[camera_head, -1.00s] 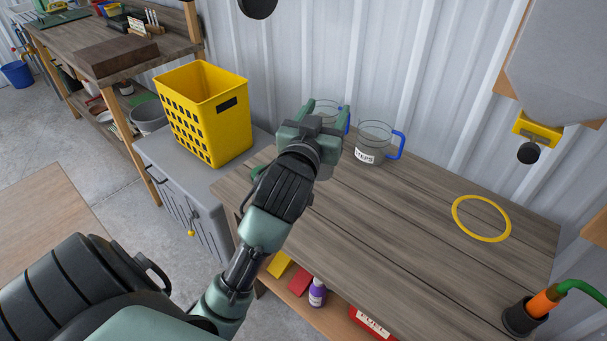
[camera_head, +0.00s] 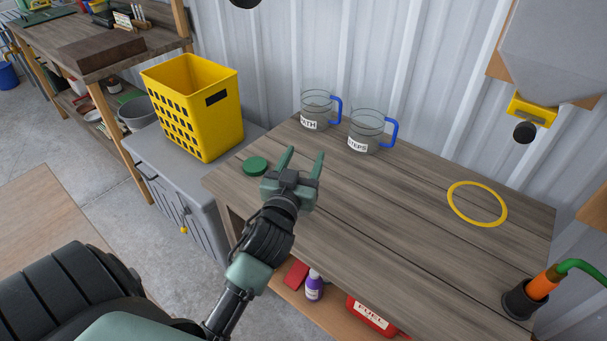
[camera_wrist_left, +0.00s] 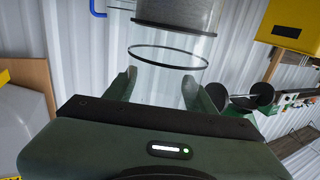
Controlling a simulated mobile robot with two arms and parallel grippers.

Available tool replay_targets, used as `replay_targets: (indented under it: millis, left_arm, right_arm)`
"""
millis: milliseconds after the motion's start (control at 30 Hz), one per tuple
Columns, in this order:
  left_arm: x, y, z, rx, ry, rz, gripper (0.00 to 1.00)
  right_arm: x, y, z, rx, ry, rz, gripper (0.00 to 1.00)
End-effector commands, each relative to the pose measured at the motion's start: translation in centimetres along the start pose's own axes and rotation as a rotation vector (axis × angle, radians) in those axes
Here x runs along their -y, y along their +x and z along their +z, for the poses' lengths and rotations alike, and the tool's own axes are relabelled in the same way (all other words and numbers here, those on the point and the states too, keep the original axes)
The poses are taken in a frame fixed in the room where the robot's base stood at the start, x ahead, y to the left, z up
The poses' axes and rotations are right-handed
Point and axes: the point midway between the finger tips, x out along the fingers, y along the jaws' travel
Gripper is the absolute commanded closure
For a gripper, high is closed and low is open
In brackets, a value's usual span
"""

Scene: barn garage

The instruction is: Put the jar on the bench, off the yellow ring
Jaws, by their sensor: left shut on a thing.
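My left gripper (camera_head: 304,158) is low over the left part of the wooden bench (camera_head: 380,220), in front of two clear jugs. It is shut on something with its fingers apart. In the left wrist view clear glass with a dark ring (camera_wrist_left: 168,54) shows between and beyond the fingers; I take it as the jar. Its outline in the grip cannot be made out in the head view. The yellow ring (camera_head: 452,203) lies flat and empty on the bench's right part. My right gripper is not in view.
Two clear jugs with blue handles, a left one (camera_head: 316,105) and a right one (camera_head: 366,128), stand at the back. A green disc (camera_head: 255,166) lies left of my gripper. A yellow basket (camera_head: 205,115) is left; a black holder (camera_head: 520,300) is front right. Mid-bench is clear.

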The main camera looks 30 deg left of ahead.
Motion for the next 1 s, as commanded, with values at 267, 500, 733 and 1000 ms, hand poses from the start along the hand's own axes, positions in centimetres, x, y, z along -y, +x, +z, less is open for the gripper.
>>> replay_targets:
  millis: [267,500,733,1000]
  left_arm:
    - [0.0,0.0,3.9,0.002,0.000,0.000,1.00]
    - [0.0,0.0,4.2,-0.001,0.000,0.001,1.00]
    - [0.0,0.0,4.6,0.002,0.000,0.000,0.40]
    - [0.0,0.0,4.5,0.002,0.000,0.001,0.23]
  right_arm:
    - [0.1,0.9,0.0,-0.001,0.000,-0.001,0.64]
    - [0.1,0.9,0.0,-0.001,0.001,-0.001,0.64]
    - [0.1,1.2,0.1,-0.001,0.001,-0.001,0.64]
    - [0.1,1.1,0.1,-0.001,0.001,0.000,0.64]
